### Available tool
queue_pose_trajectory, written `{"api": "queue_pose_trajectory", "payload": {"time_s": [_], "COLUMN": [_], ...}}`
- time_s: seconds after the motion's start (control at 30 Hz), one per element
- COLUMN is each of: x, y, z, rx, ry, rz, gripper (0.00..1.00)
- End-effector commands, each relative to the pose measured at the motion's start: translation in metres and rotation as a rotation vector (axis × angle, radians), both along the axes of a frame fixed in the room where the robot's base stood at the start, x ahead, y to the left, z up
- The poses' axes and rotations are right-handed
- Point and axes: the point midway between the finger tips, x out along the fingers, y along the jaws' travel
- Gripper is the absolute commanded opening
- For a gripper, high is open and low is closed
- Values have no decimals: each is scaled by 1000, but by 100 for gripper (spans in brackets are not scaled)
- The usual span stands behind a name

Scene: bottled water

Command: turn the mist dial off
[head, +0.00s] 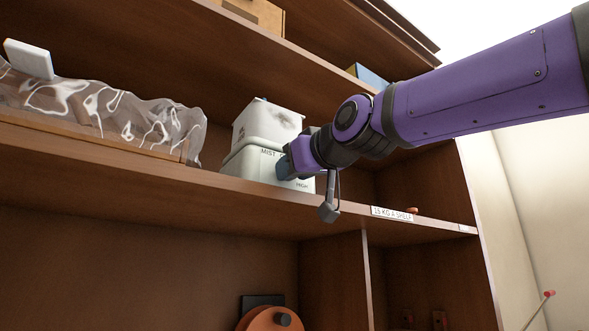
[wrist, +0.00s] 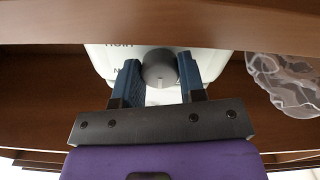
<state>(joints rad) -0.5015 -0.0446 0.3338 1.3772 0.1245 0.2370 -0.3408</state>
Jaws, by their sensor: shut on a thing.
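The mist box (head: 262,160) is a pale unit on the middle shelf, with "MIST" and "HIGH" lettered on its front. A translucent whitish tank sits on top of it. In the wrist view, the mist dial (wrist: 158,65) is a round grey knob on the box's front (wrist: 215,62), with a light mark at its edge. My gripper (head: 285,168) is at the front of the box. Its blue fingers stand on either side of the dial in the wrist view (wrist: 160,78), shut on it. The head view hides the dial behind my gripper.
A clear plastic-wrapped bundle (head: 110,115) lies left on the same shelf. The shelf edge (head: 150,172) runs just below my gripper, with a weight label (head: 392,213) on it. An orange round object (head: 268,319) sits below. The shelf right of the box looks mostly clear.

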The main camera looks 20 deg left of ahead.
Motion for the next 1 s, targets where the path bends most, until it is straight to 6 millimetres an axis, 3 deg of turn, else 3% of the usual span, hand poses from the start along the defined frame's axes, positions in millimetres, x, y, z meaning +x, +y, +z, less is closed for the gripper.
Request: {"api": "queue_pose_trajectory", "payload": {"time_s": [0.37, 0.4, 0.43, 0.77, 1.0], "x": [0, 0, 0, -1, -19], "y": [0, 0, 0, -1, -21], "z": [0, 0, 0, 0, 1], "rx": [-5, -5, -5, -4, -3], "ry": [-4, -4, -4, -5, -4], "rz": [0, 0, 0, 0, 0], "gripper": [14, 42, 48, 48, 48]}}
